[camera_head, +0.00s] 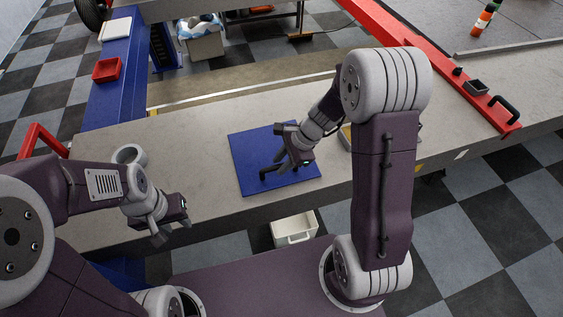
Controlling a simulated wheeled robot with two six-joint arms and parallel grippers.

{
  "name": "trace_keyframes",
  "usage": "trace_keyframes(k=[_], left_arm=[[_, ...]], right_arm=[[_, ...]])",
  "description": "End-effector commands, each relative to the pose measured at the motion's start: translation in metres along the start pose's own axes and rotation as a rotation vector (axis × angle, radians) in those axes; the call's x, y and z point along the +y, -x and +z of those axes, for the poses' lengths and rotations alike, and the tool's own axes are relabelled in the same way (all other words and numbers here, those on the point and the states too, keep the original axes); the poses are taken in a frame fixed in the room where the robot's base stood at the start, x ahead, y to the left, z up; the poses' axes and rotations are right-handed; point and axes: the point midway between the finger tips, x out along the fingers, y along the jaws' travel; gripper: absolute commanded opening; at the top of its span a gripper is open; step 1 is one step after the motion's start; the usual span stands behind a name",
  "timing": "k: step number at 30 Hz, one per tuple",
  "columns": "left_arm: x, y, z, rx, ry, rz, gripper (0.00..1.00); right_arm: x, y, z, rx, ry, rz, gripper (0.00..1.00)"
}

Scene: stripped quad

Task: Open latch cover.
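My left gripper (171,231) is in front of the worktop's near edge, left of the panel. Its fingers are apart and it looks empty.
A white bin (293,229) stands below the worktop's front edge. A red beam (430,60) with a dark handle runs along the back right. A red tray (106,70) sits on a blue bench at the back left.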

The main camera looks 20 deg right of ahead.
Motion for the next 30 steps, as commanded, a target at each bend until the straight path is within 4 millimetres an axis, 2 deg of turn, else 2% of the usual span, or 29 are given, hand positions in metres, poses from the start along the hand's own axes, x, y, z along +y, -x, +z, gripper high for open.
trace_keyframes(k=[1,2,3,30], left_arm=[[0.0,0.0,0.0,0.0,0.0,0.0,0.36],[0.0,0.0,0.0,0.0,0.0,0.0,0.36],[0.0,0.0,0.0,0.0,0.0,0.0,0.36],[0.0,0.0001,0.0,0.0,0.0,0.0,0.36]], right_arm=[[0.0,0.0002,0.0,0.0,0.0,0.0,0.1],[0.0,0.0002,0.0,0.0,0.0,0.0,0.02],[-0.0001,0.0002,0.0,0.0,0.0,0.0,0.0],[-0.0006,0.0008,-0.0006,0.002,0.0,-0.002,0.0]])
